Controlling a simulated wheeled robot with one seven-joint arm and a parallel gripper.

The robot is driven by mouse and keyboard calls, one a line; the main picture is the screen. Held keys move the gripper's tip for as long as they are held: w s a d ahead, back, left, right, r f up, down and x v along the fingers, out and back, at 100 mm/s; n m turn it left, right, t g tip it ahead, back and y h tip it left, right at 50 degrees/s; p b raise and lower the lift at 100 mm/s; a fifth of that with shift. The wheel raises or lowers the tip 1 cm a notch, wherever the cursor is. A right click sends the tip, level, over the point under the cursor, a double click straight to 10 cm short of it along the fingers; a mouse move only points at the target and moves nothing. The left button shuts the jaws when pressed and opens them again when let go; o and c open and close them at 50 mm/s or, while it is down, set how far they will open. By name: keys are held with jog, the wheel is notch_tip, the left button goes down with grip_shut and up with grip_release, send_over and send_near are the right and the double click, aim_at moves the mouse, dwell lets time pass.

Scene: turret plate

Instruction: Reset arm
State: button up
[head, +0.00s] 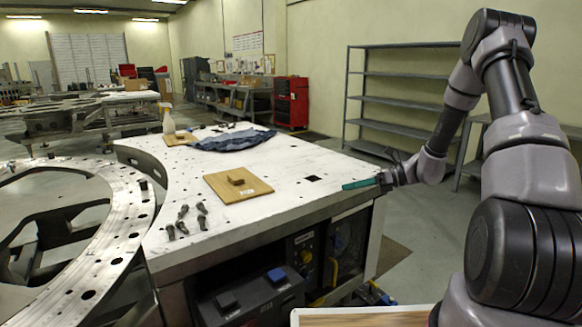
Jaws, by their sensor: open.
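My arm reaches in from the right side of the head view and bends down to the front right edge of the white worktable (275,205). My gripper (362,183) is at the arm's end, pointing left, with a green tip near the table's right edge. The gripper looks small here, and nothing shows held in it. It is to the right of a wooden board (258,188) on the table, apart from it. A small brown block (236,180) sits on that board.
Several dark bolts (183,212) stand or lie at the table's left. A blue cloth (232,140) and a spray bottle (168,122) are at the back. A large metal ring (125,215) lies left of the table. Grey shelves (400,75) stand behind my arm.

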jog(key=s+r+n+g+h, duration=0.1)
jog(key=s+r+n+h, duration=0.3)
jog(key=s+r+n, duration=0.4)
jog(key=s+r+n+h, duration=0.35)
jog(key=s+r, duration=0.25)
jog(key=r, duration=0.4)
jog(key=s+d+r+n+t+h, duration=0.2)
jog(key=s+r+n+t, duration=0.1)
jog(key=s+r+n, duration=0.2)
jog(key=s+d+r+n+t+h, duration=0.2)
jog(key=s+r+n, duration=0.3)
jog(key=s, duration=0.4)
jog(key=shift+s+d+r+t, duration=0.15)
jog(key=shift+d+r+t, duration=0.25)
jog(key=shift+d+r, duration=0.15)
jog(key=shift+h, duration=0.25)
